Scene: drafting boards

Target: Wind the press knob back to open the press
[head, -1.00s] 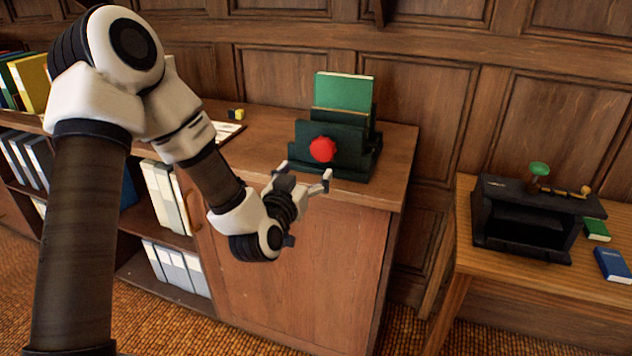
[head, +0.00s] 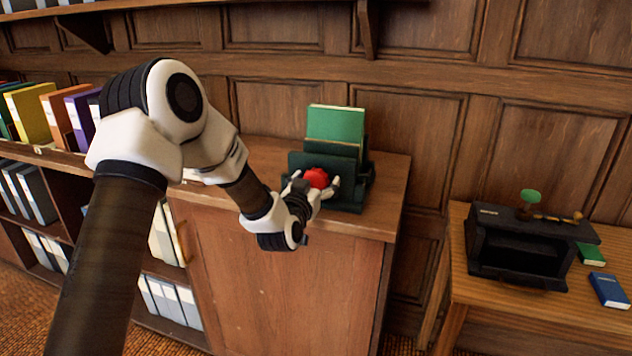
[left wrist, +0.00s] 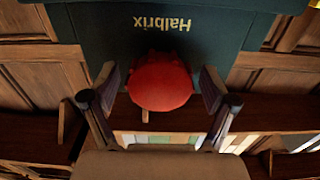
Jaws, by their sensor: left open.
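The dark green press (head: 349,199) stands on the wooden cabinet top and holds a green book (head: 335,124) upright. Its red knob (head: 316,178) is on the front plate. My left gripper (head: 318,185) is open at the knob, with a finger on either side. In the left wrist view the knob (left wrist: 160,82) lies between the open fingertips, with gaps showing on both sides. The press's front plate (left wrist: 215,35) fills the top of that view and bears the word "Halbrix". My right gripper is not in view.
A wooden table (head: 462,285) at the right holds a black machine (head: 515,250), a green book (head: 591,254) and a blue book (head: 608,290). Shelves of binders (head: 30,115) stand at the left. The cabinet top (head: 391,180) is bare right of the press.

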